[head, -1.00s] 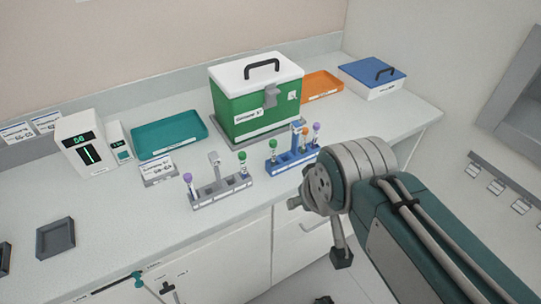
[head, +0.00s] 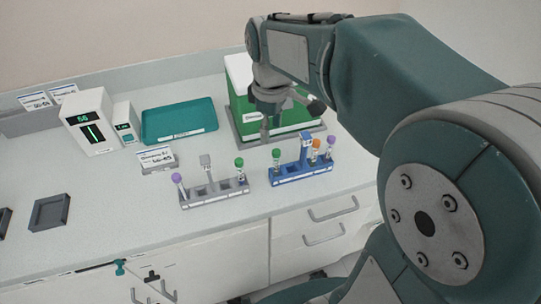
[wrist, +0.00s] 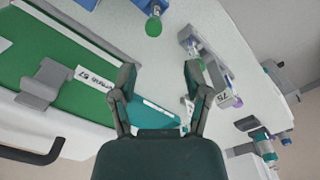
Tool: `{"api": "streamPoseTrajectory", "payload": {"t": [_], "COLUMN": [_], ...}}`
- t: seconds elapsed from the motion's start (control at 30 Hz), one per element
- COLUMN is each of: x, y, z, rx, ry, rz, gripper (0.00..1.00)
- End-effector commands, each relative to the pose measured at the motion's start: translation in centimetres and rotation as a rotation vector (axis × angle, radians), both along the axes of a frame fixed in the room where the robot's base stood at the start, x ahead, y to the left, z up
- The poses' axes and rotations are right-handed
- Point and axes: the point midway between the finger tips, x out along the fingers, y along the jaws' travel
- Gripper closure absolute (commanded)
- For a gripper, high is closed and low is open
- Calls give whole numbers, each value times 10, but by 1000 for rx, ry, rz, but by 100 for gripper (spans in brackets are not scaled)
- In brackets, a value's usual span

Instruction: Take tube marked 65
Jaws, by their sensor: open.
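A grey rack (head: 213,194) holds a purple-capped tube (head: 178,180) at its left end and a green-capped tube (head: 240,170) at its right end. A blue rack (head: 300,172) holds a green-capped tube (head: 276,156), an orange-capped tube (head: 316,147) and a purple-capped tube (head: 330,145). I cannot read 65 on any tube. My gripper (head: 267,135) is above the bench, in front of the green box. In the wrist view my gripper (wrist: 160,76) is open and empty; a green cap (wrist: 153,27) shows beyond its fingertips, and the grey rack (wrist: 216,72) is to the right.
The green box (head: 238,95) with a white lid stands behind the racks, partly hidden by my arm. A teal tray (head: 180,122) and a white device with a display (head: 90,122) stand to the left. A grey square holder (head: 50,212) is at the front left. Bench between is clear.

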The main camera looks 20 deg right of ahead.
Motion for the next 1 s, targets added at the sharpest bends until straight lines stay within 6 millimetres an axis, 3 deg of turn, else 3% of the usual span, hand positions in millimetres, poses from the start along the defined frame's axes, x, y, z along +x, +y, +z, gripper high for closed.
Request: {"api": "streamPoseTrajectory", "payload": {"t": [0.2,0.47,0.7,1.0], "x": [-1,-1,0,0], "y": [-2,-3,-6,-6], "z": [-37,-61,-96,-103], "rx": [1,1,1,1], "ry": [4,3,3,0], "rz": [-4,-5,-5,-5], "gripper": [38,38,38,38]}}
